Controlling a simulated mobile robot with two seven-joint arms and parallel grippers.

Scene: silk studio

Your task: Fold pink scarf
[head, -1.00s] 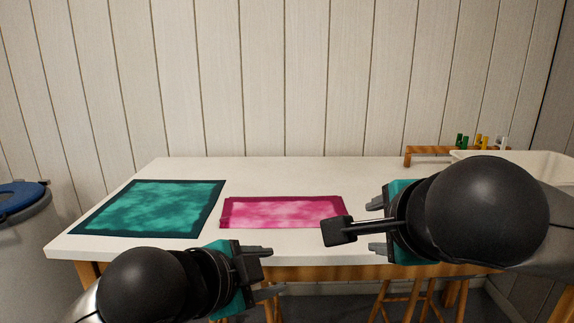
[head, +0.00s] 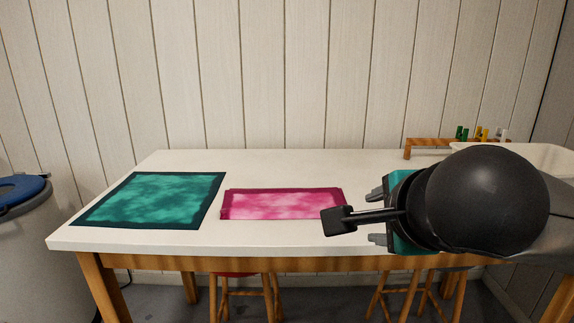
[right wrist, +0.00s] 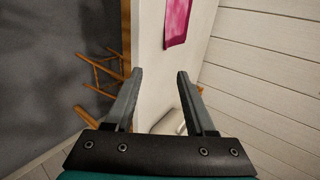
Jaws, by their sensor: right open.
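The pink scarf (head: 282,204) lies on the white table (head: 290,240) as a wide, flat rectangle with a darker pink border. Edges at its top and right look slightly offset, as if layered. It also shows at the top of the right wrist view (right wrist: 177,20), partly cut off. My right gripper (head: 376,213) is to the right of the scarf in the head view, apart from it. Its fingers (right wrist: 155,80) are spread open with nothing between them. My left gripper is out of view.
A teal scarf (head: 150,199) with a dark border lies flat at the table's left. A wooden rack (head: 430,145) with small bottles and a white basin (head: 520,156) are at the back right. A grey bin (head: 30,250) stands left of the table; stools (head: 245,295) are underneath.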

